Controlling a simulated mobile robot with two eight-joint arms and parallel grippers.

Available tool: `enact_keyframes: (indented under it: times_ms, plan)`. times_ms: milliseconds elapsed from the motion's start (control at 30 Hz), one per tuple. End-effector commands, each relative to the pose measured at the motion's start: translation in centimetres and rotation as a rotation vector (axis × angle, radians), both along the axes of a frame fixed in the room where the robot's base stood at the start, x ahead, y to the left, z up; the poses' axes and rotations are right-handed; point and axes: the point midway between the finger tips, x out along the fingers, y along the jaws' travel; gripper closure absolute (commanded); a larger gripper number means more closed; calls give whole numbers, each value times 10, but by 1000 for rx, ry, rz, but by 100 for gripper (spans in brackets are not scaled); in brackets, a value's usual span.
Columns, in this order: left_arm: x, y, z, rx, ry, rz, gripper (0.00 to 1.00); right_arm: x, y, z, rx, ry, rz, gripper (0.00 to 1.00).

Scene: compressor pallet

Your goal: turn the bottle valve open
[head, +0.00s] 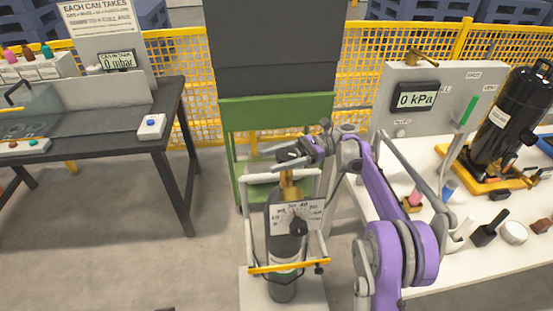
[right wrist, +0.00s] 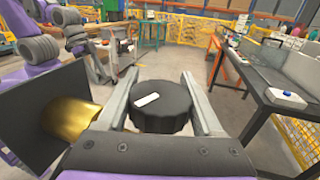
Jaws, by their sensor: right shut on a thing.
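The gas bottle (head: 283,250) stands upright in a frame with a yellow bar, a dial plate (head: 298,215) in front of its upper part. On its top is a brass valve body (head: 288,188) with a black handwheel (head: 289,156), partly hidden by my gripper. My right gripper (head: 283,160) reaches in from the right at handwheel height and is shut on it. In the right wrist view the round black handwheel (right wrist: 163,112), with a white mark, lies between the two fingers of the gripper (right wrist: 161,76). The brass body (right wrist: 65,110) shows at left. My left gripper is not in view.
A dark bench (head: 160,90) stands at left with a blue-button box (head: 151,126). At right, a white table (head: 420,265) carries a 0 kPa display (head: 415,99), a black compressor tank (head: 510,115) and small parts. A green cabinet (head: 240,120) stands behind the bottle; floor at left is clear.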

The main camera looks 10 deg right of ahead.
Motion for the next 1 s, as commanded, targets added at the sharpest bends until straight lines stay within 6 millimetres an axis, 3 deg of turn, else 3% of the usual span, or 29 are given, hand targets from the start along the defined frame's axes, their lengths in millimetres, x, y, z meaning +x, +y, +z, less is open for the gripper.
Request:
enact_keyframes:
  times_ms: [33, 167, 533, 1000]
  plan:
    - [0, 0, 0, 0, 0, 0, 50, 1, 0, 3, 6, -2, -3, 27]
    - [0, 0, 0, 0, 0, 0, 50, 0, 0, 3, 4, -1, -3, 4]
    - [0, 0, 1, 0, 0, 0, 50, 0, 0, 6, 2, 0, -2, 3]
    - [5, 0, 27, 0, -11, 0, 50, 1, 1, 89, 2, -1, -6, 3]
